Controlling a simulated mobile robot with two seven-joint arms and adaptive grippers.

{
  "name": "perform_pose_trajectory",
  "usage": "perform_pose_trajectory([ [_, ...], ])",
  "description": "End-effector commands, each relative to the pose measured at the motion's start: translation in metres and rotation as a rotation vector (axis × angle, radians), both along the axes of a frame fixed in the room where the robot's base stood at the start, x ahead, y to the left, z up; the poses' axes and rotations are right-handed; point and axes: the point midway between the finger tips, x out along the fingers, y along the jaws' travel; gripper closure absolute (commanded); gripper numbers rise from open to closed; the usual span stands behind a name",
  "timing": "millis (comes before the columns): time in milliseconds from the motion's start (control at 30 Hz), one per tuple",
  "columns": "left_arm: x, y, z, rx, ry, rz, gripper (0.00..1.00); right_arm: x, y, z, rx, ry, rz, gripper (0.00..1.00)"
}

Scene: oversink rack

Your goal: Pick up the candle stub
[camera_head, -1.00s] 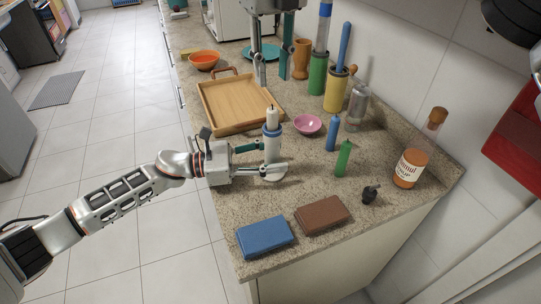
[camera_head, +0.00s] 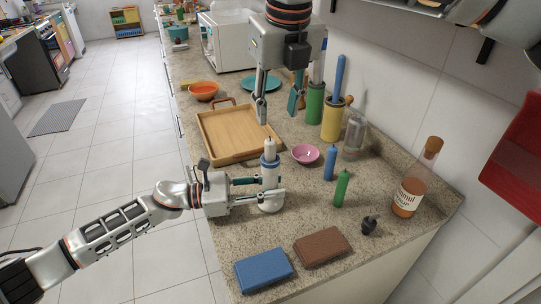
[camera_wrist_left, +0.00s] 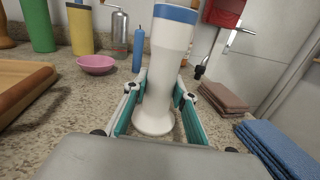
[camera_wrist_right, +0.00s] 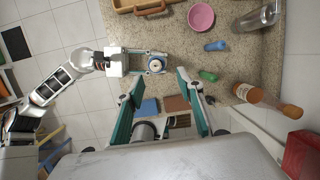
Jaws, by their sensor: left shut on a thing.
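The white candle stub (camera_head: 269,147) stands upright in the top of a tall white holder (camera_head: 270,201) with a blue rim. My left gripper (camera_head: 270,187) is shut around the holder's body. In the left wrist view the holder (camera_wrist_left: 161,75) stands between the fingers, its base seemingly on the counter; the stub is out of that view. My right gripper (camera_head: 278,117) is open and empty, pointing down near the stub in the head view. In the right wrist view the stub (camera_wrist_right: 156,66) shows from above, near the left fingertip, with nothing between the fingers.
A wooden tray (camera_head: 205,127) lies behind the holder. A pink bowl (camera_head: 305,154), blue bottle (camera_head: 330,163) and green bottle (camera_head: 341,188) stand to its right. Bare counter surrounds the holder.

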Motion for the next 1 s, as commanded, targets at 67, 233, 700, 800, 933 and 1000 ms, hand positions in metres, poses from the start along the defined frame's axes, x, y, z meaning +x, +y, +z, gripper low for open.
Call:
perform_pose_trajectory([
  [67,0.0,0.0,0.0,0.0,-0.001,0.0,1.0,-0.007,-0.002,0.001,0.027,-0.038,-0.011,0.63],
  [233,0.0,0.0,0.0,0.0,-0.001,0.0,1.0,-0.018,-0.002,0.003,0.077,-0.093,-0.03,0.63],
  [700,0.0,0.0,0.0,0.0,0.0,0.0,1.0,-0.002,0.006,-0.048,0.097,-0.109,-0.04,0.63],
  [800,0.0,0.0,0.0,0.0,-0.001,0.0,1.0,0.001,0.008,-0.056,0.097,-0.109,-0.039,0.63],
  [933,0.0,0.0,0.0,0.0,-0.001,0.0,1.0,0.003,0.008,-0.061,0.098,-0.11,-0.039,0.63],
  [1000,0.0,0.0,0.0,0.0,-0.001,0.0,1.0,0.004,0.009,-0.065,0.097,-0.11,-0.038,0.63],
])
